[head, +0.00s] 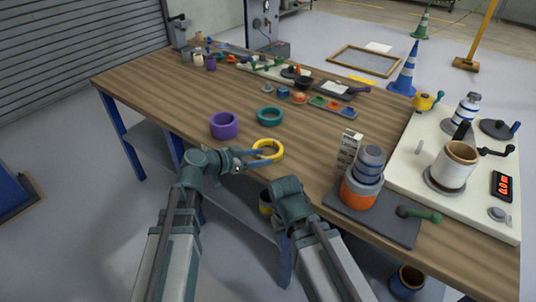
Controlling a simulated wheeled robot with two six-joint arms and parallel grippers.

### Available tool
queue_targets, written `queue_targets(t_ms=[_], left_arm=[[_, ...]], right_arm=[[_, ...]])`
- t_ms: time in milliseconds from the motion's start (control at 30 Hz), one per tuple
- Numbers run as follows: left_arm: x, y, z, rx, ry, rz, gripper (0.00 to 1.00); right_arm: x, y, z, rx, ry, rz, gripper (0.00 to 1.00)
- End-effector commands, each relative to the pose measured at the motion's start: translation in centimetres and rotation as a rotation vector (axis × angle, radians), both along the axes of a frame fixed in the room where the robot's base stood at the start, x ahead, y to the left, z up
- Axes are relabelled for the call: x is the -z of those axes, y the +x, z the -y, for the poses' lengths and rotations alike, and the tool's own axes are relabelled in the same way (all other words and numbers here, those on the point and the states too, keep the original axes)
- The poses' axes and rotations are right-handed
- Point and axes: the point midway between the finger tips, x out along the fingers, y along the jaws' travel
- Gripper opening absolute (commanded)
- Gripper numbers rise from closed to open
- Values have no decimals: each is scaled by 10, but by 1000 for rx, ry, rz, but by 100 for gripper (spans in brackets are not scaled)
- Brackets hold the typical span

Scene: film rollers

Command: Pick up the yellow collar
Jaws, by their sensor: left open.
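The yellow collar (273,158) is an open ring lying flat on the wooden table (190,105), close to its front edge. My left gripper (253,159) is open at the left side of the collar, with its fingers pointing right towards it. The fingertips overlap the collar's left rim in the head view; I cannot tell whether they touch it. My right arm ends in front of the table edge, to the right of the left gripper, and its fingers do not show.
A purple ring (224,125) and a teal ring (270,115) lie just behind the collar. An orange-based roller stack (361,187) and a small white carton (348,150) stand to the right. A white machine panel (412,168) covers the table's right end.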

Motion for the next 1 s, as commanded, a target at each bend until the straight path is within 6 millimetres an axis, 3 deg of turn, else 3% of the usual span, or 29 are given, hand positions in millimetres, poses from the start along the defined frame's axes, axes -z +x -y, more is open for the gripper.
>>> queue_targets(t_ms=[367, 733, 967, 1000], left_arm=[[5, 7, 9, 0, 0, 0, 57], [23, 35, 42, 1, 0, 0, 57], [21, 34, 43, 0, -1, -1, 57], [21, 34, 43, 0, -1, -1, 49]], right_arm=[[5, 0, 0, 0, 0, 0, 61], [23, 0, 0, 0, 0, 0, 61], [21, 0, 0, 0, 0, 0, 61], [21, 0, 0, 0, 0, 0, 61]])
